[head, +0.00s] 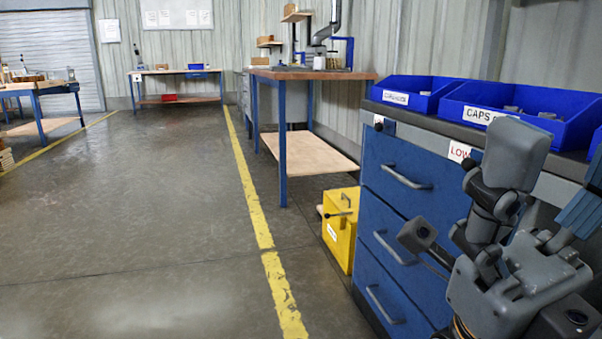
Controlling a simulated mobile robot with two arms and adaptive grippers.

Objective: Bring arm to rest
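My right gripper (466,195) is at the right side of the head view, in front of the blue drawer cabinet (405,215). Its two grey finger pads stand well apart, and I see nothing held between them. It covers part of the cabinet front and the label. My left gripper and arm are not in view.
Blue bins (405,98) with labels, one reading CAPS (485,115), stand on the cabinet's dark top. A yellow box (341,228) is on the floor beside the cabinet. A workbench (300,73) stands behind. The floor (140,230) to the left is clear.

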